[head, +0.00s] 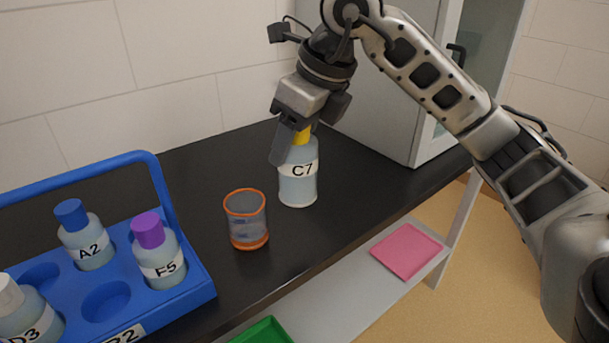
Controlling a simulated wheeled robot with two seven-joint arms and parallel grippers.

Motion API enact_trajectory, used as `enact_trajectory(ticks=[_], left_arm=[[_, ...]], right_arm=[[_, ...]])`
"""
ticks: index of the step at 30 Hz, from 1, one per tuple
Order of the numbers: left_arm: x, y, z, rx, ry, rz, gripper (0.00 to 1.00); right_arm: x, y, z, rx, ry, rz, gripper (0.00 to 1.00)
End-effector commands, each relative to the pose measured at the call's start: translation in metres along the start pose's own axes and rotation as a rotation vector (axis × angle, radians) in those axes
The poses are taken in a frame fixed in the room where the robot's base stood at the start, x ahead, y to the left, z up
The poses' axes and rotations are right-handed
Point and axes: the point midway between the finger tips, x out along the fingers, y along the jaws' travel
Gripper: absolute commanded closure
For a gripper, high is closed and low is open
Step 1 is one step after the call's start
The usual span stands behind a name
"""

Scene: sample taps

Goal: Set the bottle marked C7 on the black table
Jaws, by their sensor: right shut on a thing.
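The bottle marked C7 (298,186) is clear with pale blue contents, a white label and a yellow cap. It is upright at or just above the black table (335,215); I cannot tell whether its base touches. My right gripper (297,139) comes down from above and is shut on the bottle at its yellow cap, with a finger hiding part of the cap. My left gripper is not in view.
An orange-rimmed clear cup (246,222) stands left of the bottle. A blue rack (190,290) holds bottles A2 (86,240), F5 (158,258) and D3 (28,315). A grey cabinet (385,110) stands behind. Pink (408,250) and green (262,333) trays lie on a lower shelf.

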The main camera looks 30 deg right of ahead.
Motion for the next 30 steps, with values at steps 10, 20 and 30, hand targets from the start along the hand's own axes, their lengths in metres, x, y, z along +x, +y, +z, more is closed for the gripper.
enact_trajectory(ticks=[10, 20, 30], left_arm=[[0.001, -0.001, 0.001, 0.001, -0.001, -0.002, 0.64], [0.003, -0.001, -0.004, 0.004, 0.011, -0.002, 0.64], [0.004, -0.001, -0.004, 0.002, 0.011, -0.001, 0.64]], right_arm=[[0.055, -0.056, -0.003, 0.0, 0.001, 0.0, 0.92], [0.08, -0.07, -0.008, -0.002, 0.002, 0.001, 0.92], [0.101, -0.069, -0.016, -0.004, -0.003, -0.001, 0.92]])
